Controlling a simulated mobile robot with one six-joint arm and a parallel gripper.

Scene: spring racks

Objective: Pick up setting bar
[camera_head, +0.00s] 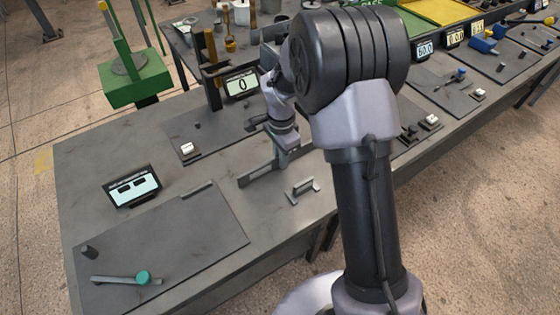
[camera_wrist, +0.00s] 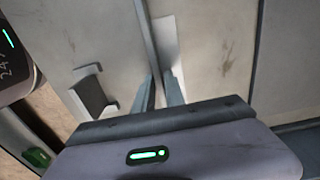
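A long, thin grey bar (camera_head: 257,177) stands on edge on the bench top, in front of my gripper, and I take it to be the setting bar. My gripper (camera_head: 281,160) points down at the bar's right end. In the wrist view the bar (camera_wrist: 147,35) runs from the top edge down to between the two fingers of my gripper (camera_wrist: 160,92). The fingers are apart with the bar in the narrow gap. I cannot tell if they press on it. The bar's near end is hidden behind the gripper body.
A small grey bracket (camera_head: 302,190) lies just right of the bar; it also shows in the wrist view (camera_wrist: 93,95). A display (camera_head: 133,187) and a dark plate (camera_head: 165,245) with a teal-knobbed lever (camera_head: 125,279) are at left. A display reading 0 (camera_head: 242,86) stands behind.

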